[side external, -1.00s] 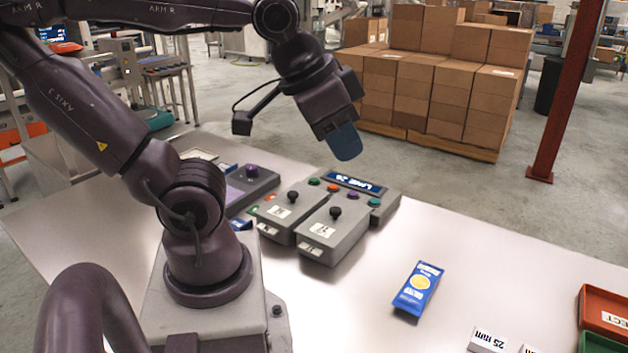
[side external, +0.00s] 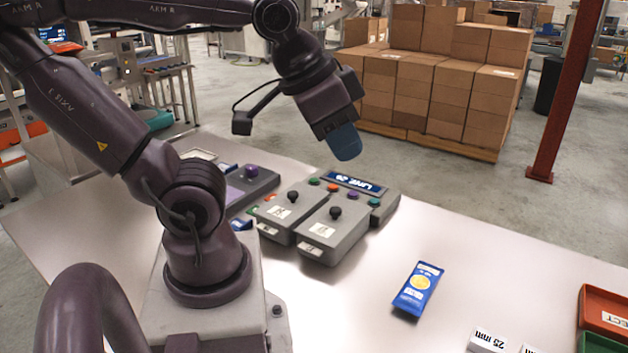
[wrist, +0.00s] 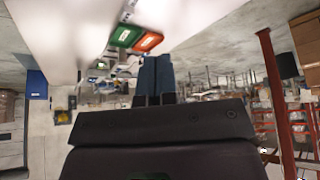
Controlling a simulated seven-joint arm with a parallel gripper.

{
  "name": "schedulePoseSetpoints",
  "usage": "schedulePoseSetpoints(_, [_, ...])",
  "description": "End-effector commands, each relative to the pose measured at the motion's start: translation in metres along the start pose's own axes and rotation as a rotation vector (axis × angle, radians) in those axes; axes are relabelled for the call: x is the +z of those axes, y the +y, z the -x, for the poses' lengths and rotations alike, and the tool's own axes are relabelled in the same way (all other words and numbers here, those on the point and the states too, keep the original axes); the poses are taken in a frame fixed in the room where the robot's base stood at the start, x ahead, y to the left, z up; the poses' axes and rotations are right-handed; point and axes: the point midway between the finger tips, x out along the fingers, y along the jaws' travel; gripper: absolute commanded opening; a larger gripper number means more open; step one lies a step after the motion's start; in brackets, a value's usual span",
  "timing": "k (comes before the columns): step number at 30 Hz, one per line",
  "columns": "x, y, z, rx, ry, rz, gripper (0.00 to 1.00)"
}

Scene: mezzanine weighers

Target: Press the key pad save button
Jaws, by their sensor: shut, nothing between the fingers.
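A grey button panel (side external: 381,215) with a blue "LINE" display (side external: 354,183) stands on the white table. A row of coloured buttons runs along it: green (side external: 314,182), orange (side external: 333,188), purple (side external: 353,195) and teal (side external: 374,202). I cannot read any label that marks a save button. Two grey boxes with black knobs (side external: 336,212) stand in front and partly hide the panel. My gripper (side external: 346,154) is shut and empty, in the air above the panel and apart from it. Its blue fingers (wrist: 156,75) show together in the wrist view, where the panel is not visible.
A grey unit with a purple knob (side external: 252,171) stands left of the boxes. A blue packet (side external: 418,288) lies to the right on clear table. A red tray (side external: 604,312) and a white "25 mm" label block (side external: 488,340) are at the right end. Stacked cartons (side external: 440,75) stand beyond.

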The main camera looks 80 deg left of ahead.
Motion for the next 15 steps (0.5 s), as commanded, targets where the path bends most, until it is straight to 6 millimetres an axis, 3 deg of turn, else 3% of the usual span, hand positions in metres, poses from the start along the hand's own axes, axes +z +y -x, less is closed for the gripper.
schedulePoseSetpoints(9, [0.000,-0.003,0.000,-0.006,-0.001,0.011,0.00])
schedulePoseSetpoints(15, [0.004,-0.030,-0.022,-0.057,-0.119,0.133,0.00])
